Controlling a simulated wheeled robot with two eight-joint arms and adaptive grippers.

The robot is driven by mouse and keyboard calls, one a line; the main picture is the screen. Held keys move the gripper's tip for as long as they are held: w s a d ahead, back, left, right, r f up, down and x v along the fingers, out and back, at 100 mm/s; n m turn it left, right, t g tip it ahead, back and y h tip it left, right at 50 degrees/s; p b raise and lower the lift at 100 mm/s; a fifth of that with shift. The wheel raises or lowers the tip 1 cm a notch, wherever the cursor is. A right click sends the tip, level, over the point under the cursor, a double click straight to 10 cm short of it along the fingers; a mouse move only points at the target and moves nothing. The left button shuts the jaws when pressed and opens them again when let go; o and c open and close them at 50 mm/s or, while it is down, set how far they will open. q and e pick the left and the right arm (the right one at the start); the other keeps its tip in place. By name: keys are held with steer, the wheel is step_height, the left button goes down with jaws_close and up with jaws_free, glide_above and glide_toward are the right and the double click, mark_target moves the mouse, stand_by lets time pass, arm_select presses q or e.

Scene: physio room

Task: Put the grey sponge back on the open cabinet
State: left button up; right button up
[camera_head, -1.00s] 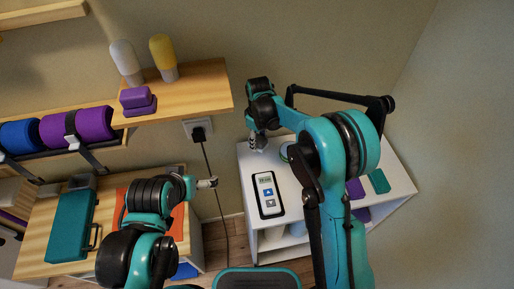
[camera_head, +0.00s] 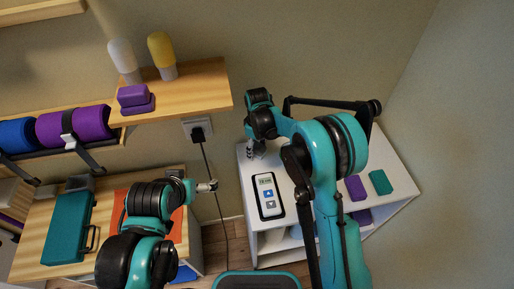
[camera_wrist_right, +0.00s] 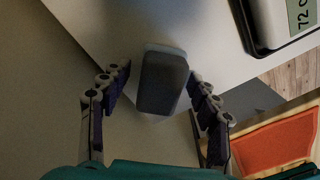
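The grey sponge (camera_wrist_right: 163,84) is a dark grey block with a pale end, in the right wrist view. It is at the edge of the white cabinet top (camera_wrist_right: 100,22), between the fingers of my right gripper (camera_wrist_right: 160,100). Those fingers are spread, with a gap on each side of the sponge. In the head view my right gripper (camera_head: 256,150) points down at the back left corner of the white open cabinet (camera_head: 243,183); the sponge cannot be made out there. My left gripper (camera_head: 207,186) is beside the wooden table, its fingers too small to read.
A white device with a display (camera_head: 268,196) lies on the cabinet top. A purple block (camera_head: 355,188) and a green block (camera_head: 380,182) lie at its right. The wooden table (camera_head: 40,225) holds a teal case (camera_head: 68,228) and an orange mat (camera_head: 176,222).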

mark_target(257, 146)
steer(key=shift+r+p, duration=0.3)
steer(key=shift+r, duration=0.25)
step_height(257, 146, up, 11)
steer(key=p, duration=0.2)
steer(key=shift+r, duration=0.2)
steer(key=s+d+r+m+t, duration=0.3)
steer(key=s+d+r+m, duration=0.2)
steer(key=s+d+r, duration=0.4)
steer(key=s+d+m+t, duration=0.2)
steer(key=s+d+m, duration=0.1)
steer(key=s, duration=0.5)
steer(key=s+d+f+m+t, duration=0.1)
steer(key=s+d+m+t, duration=0.1)
steer(key=s+d, duration=0.3)
steer(key=s+m, duration=0.1)
steer(key=s, duration=0.1)
steer(key=shift+s+d, duration=0.35)
steer(key=shift+f, duration=0.1)
